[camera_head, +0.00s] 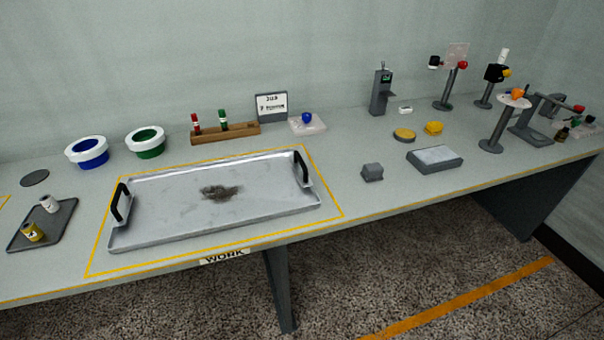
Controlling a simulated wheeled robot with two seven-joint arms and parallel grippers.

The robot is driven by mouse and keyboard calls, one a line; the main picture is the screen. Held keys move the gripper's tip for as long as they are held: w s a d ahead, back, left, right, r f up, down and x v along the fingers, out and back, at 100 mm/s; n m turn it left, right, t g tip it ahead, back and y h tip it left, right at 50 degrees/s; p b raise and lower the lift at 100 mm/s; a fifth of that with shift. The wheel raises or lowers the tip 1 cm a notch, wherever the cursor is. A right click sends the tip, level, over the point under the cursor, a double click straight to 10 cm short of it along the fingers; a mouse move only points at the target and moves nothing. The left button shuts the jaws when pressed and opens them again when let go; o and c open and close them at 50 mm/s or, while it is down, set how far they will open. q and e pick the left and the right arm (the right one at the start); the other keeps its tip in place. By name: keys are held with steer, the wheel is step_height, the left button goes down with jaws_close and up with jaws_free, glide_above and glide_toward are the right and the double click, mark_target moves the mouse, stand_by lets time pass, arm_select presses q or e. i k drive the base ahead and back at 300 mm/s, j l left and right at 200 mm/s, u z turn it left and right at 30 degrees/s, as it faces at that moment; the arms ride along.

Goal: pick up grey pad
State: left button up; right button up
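A small grey block (372,173), which looks like the grey pad, sits on the bench to the right of the yellow-outlined work area. It stands near the front edge and nothing touches it. A larger flat grey box (435,159) with a paler top lies to its right, with a gap between them. Neither of my grippers shows in the head view.
A metal tray (265,210) with black handles and a dark smudge fills the outlined area. A yellow disc (404,134) and a yellow piece (433,128) lie behind the block. Several stands, including one with an orange top (491,146), occupy the right end.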

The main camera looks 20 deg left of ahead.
mark_target(372, 172)
steer(key=i+l+u, duration=0.35)
steer(key=l+u, duration=0.35)
steer(key=i+l+u, duration=0.3)
steer(key=l, duration=0.25)
steer(key=l+u, duration=0.7)
steer(key=l, duration=0.25)
